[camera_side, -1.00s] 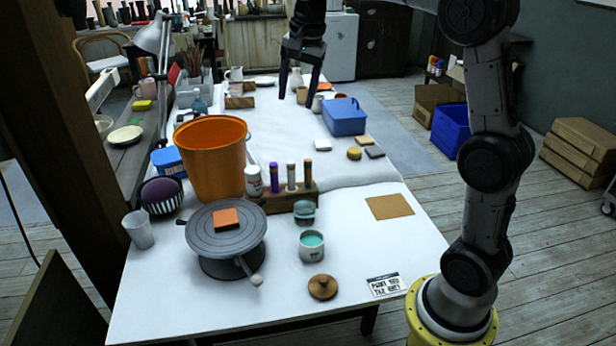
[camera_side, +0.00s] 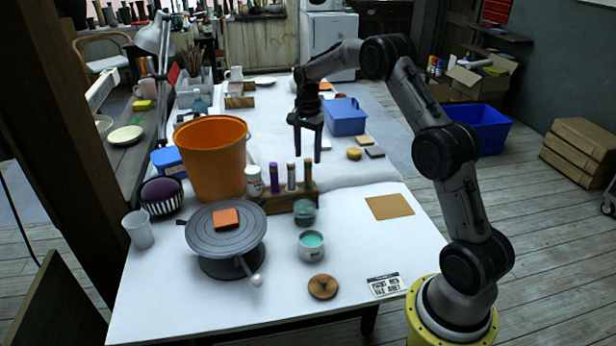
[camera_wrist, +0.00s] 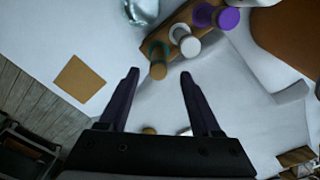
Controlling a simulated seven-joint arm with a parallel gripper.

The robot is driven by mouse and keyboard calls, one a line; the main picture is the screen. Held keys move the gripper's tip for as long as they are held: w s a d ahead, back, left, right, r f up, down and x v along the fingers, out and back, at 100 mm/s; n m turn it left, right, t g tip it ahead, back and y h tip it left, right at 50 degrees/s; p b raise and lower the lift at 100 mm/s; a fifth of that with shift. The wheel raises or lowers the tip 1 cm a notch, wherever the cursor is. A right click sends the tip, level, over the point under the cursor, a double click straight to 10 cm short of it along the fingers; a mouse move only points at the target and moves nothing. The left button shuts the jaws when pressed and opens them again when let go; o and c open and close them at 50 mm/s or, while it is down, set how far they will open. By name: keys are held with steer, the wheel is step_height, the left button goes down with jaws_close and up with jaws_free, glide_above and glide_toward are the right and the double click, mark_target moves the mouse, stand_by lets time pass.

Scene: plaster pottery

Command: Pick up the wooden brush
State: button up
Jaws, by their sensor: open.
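A wooden rack (camera_side: 288,203) on the white table holds upright stick-like pieces with purple, white and tan tops. The tan-topped piece (camera_side: 308,173) at the rack's right end looks most like the wooden brush, but its bristles cannot be made out. In the wrist view its round tan top (camera_wrist: 158,71) shows beside a green ring, just beyond and between my fingertips. My gripper (camera_side: 307,158) is open and empty, pointing down near the rack's right end. It also shows in the wrist view (camera_wrist: 160,76), with both fingers apart and nothing between them.
An orange bucket (camera_side: 212,165) stands left of the rack. A grey turntable (camera_side: 225,245) with an orange tile, a jar of teal paint (camera_side: 311,245) and a round wooden lid (camera_side: 323,287) lie in front. A blue box (camera_side: 345,117) is behind. The table right of the rack is mostly clear.

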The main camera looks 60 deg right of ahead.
glide_above(308, 188)
steer(key=d, duration=0.1)
steer(key=shift+w+f, duration=0.15)
steer(key=shift+f, duration=1.55)
steer(key=shift+w+f, duration=0.15)
steer(key=shift+f, duration=1.5)
steer(key=shift+c, duration=0.3)
jaws_close()
